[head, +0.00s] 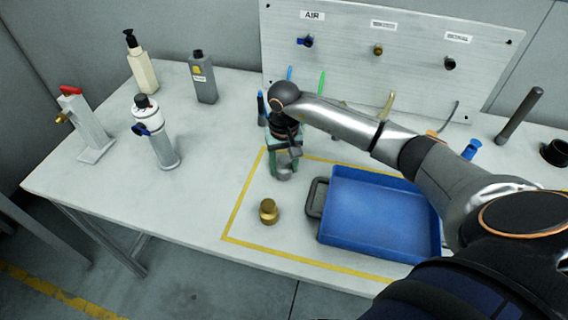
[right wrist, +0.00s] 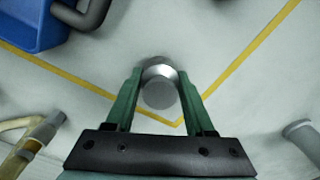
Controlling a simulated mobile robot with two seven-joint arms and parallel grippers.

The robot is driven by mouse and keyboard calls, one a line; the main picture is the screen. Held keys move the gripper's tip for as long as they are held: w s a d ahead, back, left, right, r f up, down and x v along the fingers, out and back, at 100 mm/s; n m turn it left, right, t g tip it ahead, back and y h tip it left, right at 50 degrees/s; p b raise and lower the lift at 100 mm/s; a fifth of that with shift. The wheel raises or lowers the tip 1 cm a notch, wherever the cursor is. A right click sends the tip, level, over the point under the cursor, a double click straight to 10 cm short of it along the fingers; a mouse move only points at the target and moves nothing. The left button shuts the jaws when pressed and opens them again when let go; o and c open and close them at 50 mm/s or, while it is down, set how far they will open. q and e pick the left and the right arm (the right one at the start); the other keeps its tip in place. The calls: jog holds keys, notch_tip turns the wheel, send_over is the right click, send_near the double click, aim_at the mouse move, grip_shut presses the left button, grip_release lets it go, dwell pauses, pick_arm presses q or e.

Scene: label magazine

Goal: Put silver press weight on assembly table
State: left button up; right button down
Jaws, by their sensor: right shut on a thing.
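The silver press weight (head: 284,174) is between the fingers of my right gripper (head: 285,155), over the back left corner of the yellow outline on the assembly table (head: 220,200). In the right wrist view the green fingers of the gripper (right wrist: 160,80) close on both sides of the round silver weight (right wrist: 159,92). I cannot tell whether its underside touches the table. The arm and gripper partly hide the weight in the head view. My left gripper is not in view.
A brass weight (head: 269,212) stands inside the outline, left of a blue tray (head: 375,245) with a grey handle. A white-and-silver canister (head: 155,135), bottles and a red-handled stand (head: 85,125) are at the left. A labelled panel (head: 390,60) rises behind. The table's front left is clear.

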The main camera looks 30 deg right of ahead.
aim_at(284, 159)
jog(key=shift+f, duration=0.25)
jog(key=shift+c, duration=1.3)
grip_release()
notch_tip(284, 159, up, 12)
jog(key=shift+r+b, duration=0.15)
jog(key=shift+b, duration=0.35)
